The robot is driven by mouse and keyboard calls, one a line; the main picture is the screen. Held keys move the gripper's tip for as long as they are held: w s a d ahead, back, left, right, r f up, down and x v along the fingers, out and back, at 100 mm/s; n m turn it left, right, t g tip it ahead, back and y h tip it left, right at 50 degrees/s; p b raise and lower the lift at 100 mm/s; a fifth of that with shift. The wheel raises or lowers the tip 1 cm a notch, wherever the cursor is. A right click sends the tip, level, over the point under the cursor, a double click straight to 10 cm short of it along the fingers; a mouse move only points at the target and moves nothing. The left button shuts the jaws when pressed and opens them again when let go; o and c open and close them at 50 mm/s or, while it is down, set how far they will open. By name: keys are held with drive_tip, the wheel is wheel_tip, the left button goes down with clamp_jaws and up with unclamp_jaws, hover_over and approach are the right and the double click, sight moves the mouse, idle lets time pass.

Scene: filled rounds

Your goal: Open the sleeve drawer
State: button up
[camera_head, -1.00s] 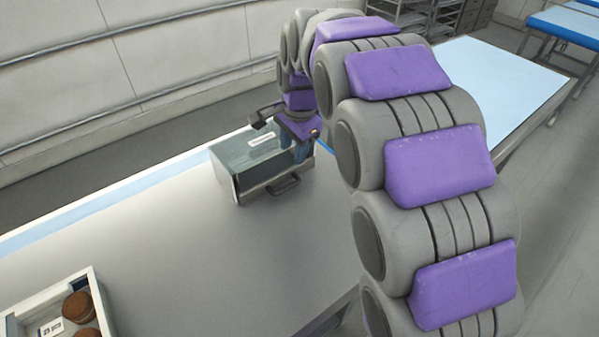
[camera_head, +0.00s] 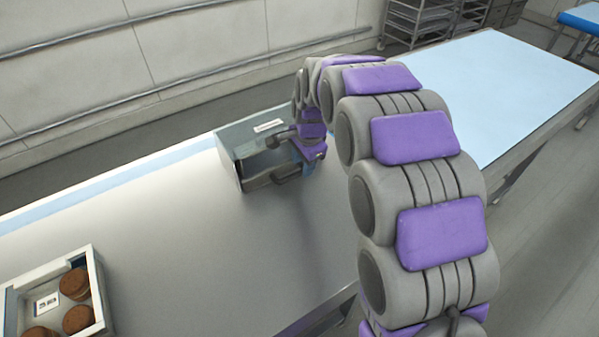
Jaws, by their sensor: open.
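The sleeve drawer unit is a grey-teal box (camera_head: 240,138) with a white label on top, standing on the pale worktop. Its front faces the lower right of the picture and bears a dark bar handle (camera_head: 287,177). The drawer looks shut, though my gripper hides part of the front. My gripper (camera_head: 301,168) is open, pointing down at the front right of the box, close to the handle. I cannot tell whether its fingers touch the handle or straddle it.
A white tray (camera_head: 98,290) with several brown rounds and a small printed card stands at the lower left of the worktop (camera_head: 185,255). The worktop in front of the box is clear. A wall with rails runs behind, and a rack (camera_head: 420,22) stands at the back.

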sight(295, 173)
drive_tip(key=a+f, duration=0.2)
drive_tip(key=f, duration=0.1)
drive_tip(key=shift+w+a+f+b, duration=0.2)
drive_tip(key=shift+a+f+b, duration=0.1)
drive_tip(key=shift+a, duration=0.3)
drive_tip(key=shift+d, duration=0.8)
drive_tip(key=shift+c, duration=0.3)
drive_tip(key=shift+d, duration=0.2)
drive_tip(key=shift+c, duration=0.8)
drive_tip(key=c, duration=0.3)
drive_tip(key=shift+a, duration=0.5)
clamp_jaws()
drive_tip(key=shift+d, duration=0.1)
